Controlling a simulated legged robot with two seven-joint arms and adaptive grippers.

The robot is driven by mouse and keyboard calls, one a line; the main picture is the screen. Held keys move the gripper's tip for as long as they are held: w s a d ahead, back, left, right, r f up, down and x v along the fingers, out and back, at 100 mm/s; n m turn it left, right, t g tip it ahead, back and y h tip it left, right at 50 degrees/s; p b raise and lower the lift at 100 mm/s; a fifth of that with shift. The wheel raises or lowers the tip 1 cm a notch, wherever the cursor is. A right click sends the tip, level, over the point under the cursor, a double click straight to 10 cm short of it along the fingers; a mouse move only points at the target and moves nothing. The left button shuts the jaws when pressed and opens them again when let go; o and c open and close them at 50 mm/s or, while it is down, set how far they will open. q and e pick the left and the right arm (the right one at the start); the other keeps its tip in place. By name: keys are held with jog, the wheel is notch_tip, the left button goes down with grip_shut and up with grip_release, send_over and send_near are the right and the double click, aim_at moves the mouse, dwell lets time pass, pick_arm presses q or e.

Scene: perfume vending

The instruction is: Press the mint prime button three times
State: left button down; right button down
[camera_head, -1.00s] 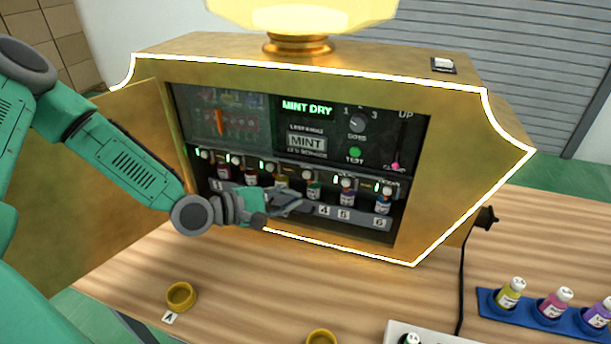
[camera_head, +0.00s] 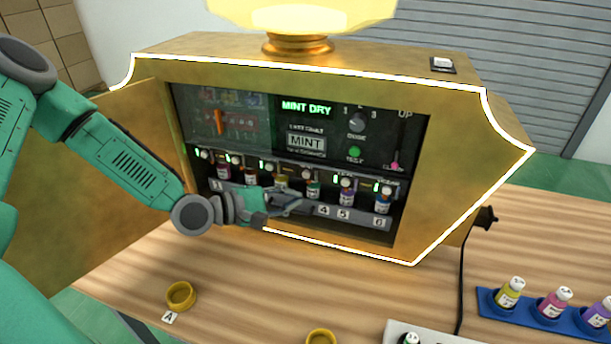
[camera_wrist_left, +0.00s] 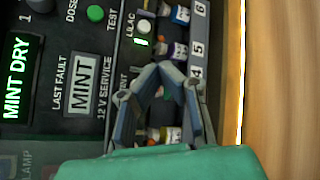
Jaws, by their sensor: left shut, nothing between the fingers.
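A row of small white buttons (camera_head: 347,182) runs above the bottles inside the open gold machine (camera_head: 470,140). Which one is mint prime is not legible in the head view. The lit display (camera_head: 306,108) reads MINT DRY, and a plate (camera_head: 306,142) reads MINT. My left gripper (camera_head: 310,207) is shut and empty, in front of the lower bottle row. In the left wrist view its fingers (camera_wrist_left: 152,72) cover part of a label ending in "NT" and whatever lies behind them. One white button (camera_wrist_left: 143,27) with a green light shows clear of the fingers. My right gripper is not seen.
Bottles (camera_head: 346,198) stand behind numbered tags in the machine. The machine's door (camera_head: 100,190) hangs open at left. A gold cup (camera_head: 181,295) and a blue bottle rack (camera_head: 488,300) are on the wooden table. A black cord hangs at the right.

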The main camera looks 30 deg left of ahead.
aim_at(306, 174)
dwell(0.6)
pick_arm(q)
jog(key=s+m+p, duration=0.1)
jog(key=m, duration=0.5)
jog(key=s+m+p, duration=0.1)
jog(key=m, duration=0.5)
jog(key=s+d+m+p, duration=0.1)
jog(key=m, duration=0.5)
jog(key=shift+s+m+g+y+p, duration=0.3)
jog(key=shift+s+y+p, duration=0.05)
jog(key=shift+y+p, duration=0.05)
jog(key=w+a+b, duration=0.2)
jog(key=w, duration=0.6)
jog(key=shift+w, duration=0.3)
jog(key=shift+a, duration=0.1)
dwell(0.3)
jog(key=shift+w, duration=0.35)
